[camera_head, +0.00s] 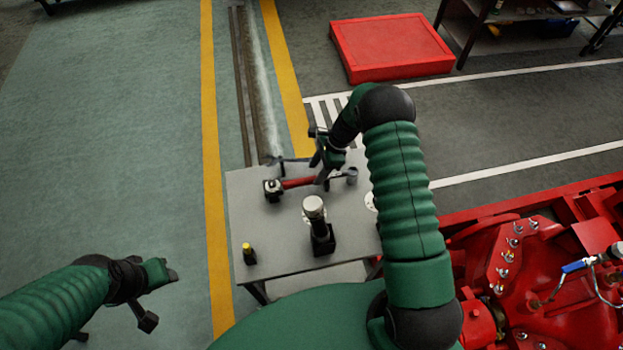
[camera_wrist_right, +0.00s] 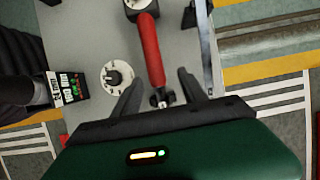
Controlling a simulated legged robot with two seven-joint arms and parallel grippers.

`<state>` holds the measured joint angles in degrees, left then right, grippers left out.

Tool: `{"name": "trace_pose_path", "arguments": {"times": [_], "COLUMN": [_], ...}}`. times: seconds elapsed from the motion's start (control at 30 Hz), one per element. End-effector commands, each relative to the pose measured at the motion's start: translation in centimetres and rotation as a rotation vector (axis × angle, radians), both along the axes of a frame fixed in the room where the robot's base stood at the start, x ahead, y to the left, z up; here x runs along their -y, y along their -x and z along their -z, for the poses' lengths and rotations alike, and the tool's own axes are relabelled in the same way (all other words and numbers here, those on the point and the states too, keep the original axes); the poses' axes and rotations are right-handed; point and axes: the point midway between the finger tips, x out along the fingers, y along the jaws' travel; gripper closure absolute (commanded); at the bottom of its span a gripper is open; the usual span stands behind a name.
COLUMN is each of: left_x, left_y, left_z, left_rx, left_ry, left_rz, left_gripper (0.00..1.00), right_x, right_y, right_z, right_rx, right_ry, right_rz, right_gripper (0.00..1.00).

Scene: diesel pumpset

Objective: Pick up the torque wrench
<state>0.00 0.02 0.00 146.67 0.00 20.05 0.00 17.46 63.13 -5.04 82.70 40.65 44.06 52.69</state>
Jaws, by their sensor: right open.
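The torque wrench (camera_head: 298,182), with a red handle and dark head, lies on the grey table (camera_head: 282,258). In the right wrist view, its red handle (camera_wrist_right: 150,50) runs from the top toward my gripper. My right gripper (camera_head: 322,168) is over the right part of the wrench and partly hides it. In the right wrist view, my open right gripper (camera_wrist_right: 160,88) has one finger on each side of the handle's near end; contact is not visible. My left gripper (camera_head: 158,292) is at the lower left, away from the table; its jaw gap is unclear.
A silver-topped black cylinder (camera_head: 315,212) stands on the table near the wrench. A small yellow-capped black item (camera_head: 249,254) is at the table's front left. Red machinery (camera_head: 540,275) fills the lower right. A red box (camera_head: 390,45) lies on the floor behind. The left floor is clear.

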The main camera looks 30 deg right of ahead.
Motion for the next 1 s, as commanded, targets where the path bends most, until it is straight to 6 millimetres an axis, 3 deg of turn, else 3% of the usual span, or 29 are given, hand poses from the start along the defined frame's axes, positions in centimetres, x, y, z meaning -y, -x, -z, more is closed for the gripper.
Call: {"name": "trace_pose_path", "arguments": {"times": [0.1,0.2,0.47,0.83,1.0], "left_x": [0.0,0.0,0.0,0.0,0.0], "left_y": [0.0,0.0,0.0,0.0,0.0], "left_z": [-1.5,-1.5,-1.4,-1.4,-1.4], "left_rx": [0.000,0.000,0.000,0.000,0.000], "left_ry": [0.000,0.000,0.000,0.000,0.000], "left_rz": [0.000,0.000,0.000,0.000,0.000], "left_gripper": [0.55,0.55,0.55,0.55,0.55], "right_x": [-1.3,-1.8,-1.9,-1.9,-1.9], "right_y": [0.4,0.1,0.0,0.0,-0.1], "right_z": [1.6,3.2,3.7,3.6,3.6], "right_rx": [-0.006,-0.003,-0.001,-0.001,-0.001], "right_ry": [-0.003,-0.002,0.000,0.000,0.000], "right_rz": [-0.003,-0.002,-0.002,-0.001,-0.001], "right_gripper": [0.50,0.50,0.51,1.00,1.00]}}
